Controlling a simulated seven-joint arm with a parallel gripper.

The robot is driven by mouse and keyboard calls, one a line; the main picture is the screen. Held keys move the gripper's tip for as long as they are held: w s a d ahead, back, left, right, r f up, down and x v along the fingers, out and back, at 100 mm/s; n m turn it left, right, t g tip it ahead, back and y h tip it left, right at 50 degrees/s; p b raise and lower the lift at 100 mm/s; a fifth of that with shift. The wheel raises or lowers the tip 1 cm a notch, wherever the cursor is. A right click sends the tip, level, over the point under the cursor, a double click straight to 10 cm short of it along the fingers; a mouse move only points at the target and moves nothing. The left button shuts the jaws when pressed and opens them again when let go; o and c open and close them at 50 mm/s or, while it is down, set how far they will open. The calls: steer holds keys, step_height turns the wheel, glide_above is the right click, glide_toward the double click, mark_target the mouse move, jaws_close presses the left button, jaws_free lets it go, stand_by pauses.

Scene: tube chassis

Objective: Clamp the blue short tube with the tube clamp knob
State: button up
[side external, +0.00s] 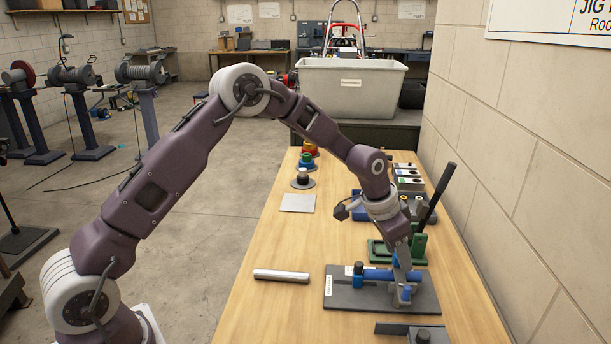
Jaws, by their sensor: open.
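A blue short tube (378,274) lies across a dark grey fixture plate (345,297) on the wooden bench. A blue clamp part with a knob-like top (358,268) stands at the tube's left end. More blue clamp parts (405,294) show at the right, partly hidden by my gripper. My gripper (404,284) points down over the right part of the tube, close to these blue parts. Its jaws are open. Whether the fingers touch the tube or a knob cannot be told, as the arm covers the spot.
A bare silver tube (281,276) lies left of the plate. A green toggle clamp with a black handle (432,205) stands just behind the fixture. A dark block (423,336) sits at the front edge. The bench is clear at front left; a wall bounds the right.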

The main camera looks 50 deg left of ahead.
steer(key=n, duration=0.2)
steer(key=n+y, duration=0.1)
steer(key=n, duration=0.1)
steer(key=shift+d, duration=0.35)
steer(key=n+y, duration=0.2)
steer(key=n, duration=0.2)
steer(key=shift+d, duration=0.1)
steer(key=n+y, duration=0.1)
steer(key=n, duration=0.2)
steer(key=n+g+y, duration=0.1)
steer(key=n, duration=0.3)
steer(key=shift+w+d, duration=0.15)
steer(key=shift+w, duration=0.05)
step_height(320, 180, up, 7)
steer(key=s+d+n, duration=0.1)
steer(key=s+d, duration=0.1)
steer(key=s+a+r+m+h, duration=0.2)
steer(key=s+a+r, duration=0.2)
steer(key=s+r, duration=0.3)
steer(key=s+a+r+m+h, duration=0.1)
steer(key=s+a+r+m, duration=0.1)
steer(key=s+a+r, duration=0.3)
steer(key=s+r, duration=0.3)
steer(key=s, duration=0.4)
steer(key=shift+r+m+h, duration=0.2)
steer(key=shift+m+h, duration=0.2)
